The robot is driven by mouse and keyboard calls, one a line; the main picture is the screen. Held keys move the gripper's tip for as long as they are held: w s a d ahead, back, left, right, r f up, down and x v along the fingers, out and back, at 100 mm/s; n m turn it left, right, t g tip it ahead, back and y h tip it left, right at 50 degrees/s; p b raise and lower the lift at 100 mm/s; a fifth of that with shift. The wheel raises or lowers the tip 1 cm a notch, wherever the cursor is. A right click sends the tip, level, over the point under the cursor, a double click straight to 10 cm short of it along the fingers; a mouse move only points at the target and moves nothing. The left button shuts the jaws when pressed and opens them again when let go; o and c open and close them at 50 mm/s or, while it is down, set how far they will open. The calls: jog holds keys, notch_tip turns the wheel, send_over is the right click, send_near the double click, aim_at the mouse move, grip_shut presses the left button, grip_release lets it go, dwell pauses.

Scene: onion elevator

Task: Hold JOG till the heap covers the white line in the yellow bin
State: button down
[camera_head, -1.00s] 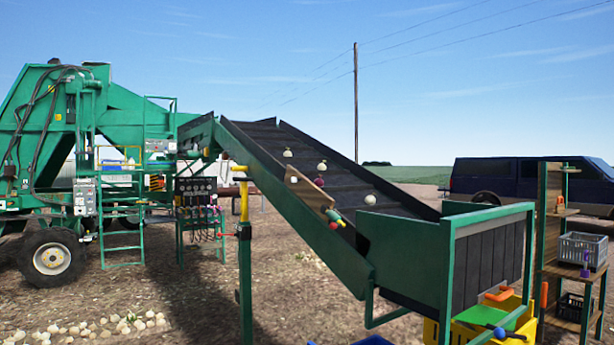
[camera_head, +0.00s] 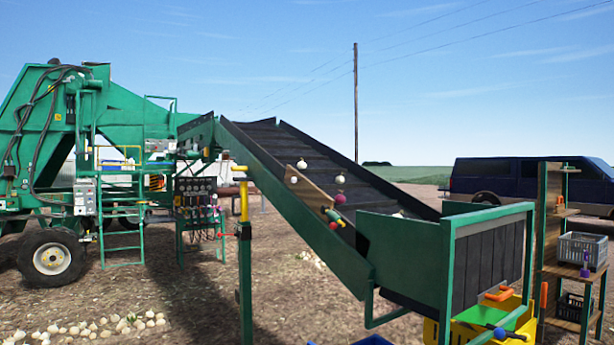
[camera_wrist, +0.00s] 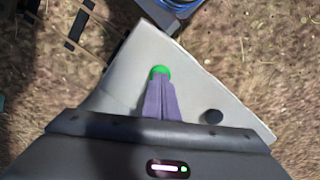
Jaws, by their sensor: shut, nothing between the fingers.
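In the wrist view my gripper (camera_wrist: 160,84) is shut, with its purple fingers together and nothing between them. The fingertips are at a round green button (camera_wrist: 160,71) on a grey panel (camera_wrist: 145,48) and overlap its lower edge. Contact is hard to judge, and no JOG label is legible. In the head view the yellow bin (camera_head: 464,335) shows partly at the bottom, below the hopper end of the elevator. The white line and any heap inside it are hidden. Onions (camera_head: 340,180) and a dark red ball (camera_head: 339,197) lie on the dark sloping belt (camera_head: 285,143).
A black knob (camera_wrist: 212,116) sits on the panel, right of my fingers. A blue object (camera_wrist: 182,6) shows beyond it. In the head view a green machine (camera_head: 115,110) stands left, a shelf (camera_head: 552,250) with crates right. Loose onions (camera_head: 125,323) lie on the ground.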

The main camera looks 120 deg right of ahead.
notch_tip(320, 180, up, 7)
dwell(0.8)
dwell(0.5)
jog(key=w+a+r+n+t+h, duration=0.1)
jog(key=w+a+r+n, duration=0.2)
jog(key=a+r, duration=0.3)
jog(key=w+a+r+n+t, duration=0.1)
jog(key=w+a+r+n, duration=0.15)
jog(key=a, duration=0.65)
jog(key=s+a+r+n+t, duration=0.1)
jog(key=a+r+n, duration=0.1)
jog(key=a, duration=0.6)
jog(key=s+a+r+n+t+y, duration=0.1)
jog(key=a+r+n+t, duration=0.1)
jog(key=a+r, duration=0.3)
jog(key=a+n, duration=0.1)
jog(key=a, duration=0.2)
jog(key=shift+s+t, duration=0.3)
jog(key=shift+s, duration=0.1)
jog(key=shift+d+r+n, duration=0.1)
jog(key=shift+d+n, duration=0.05)
jog(key=shift+n, duration=0.1)
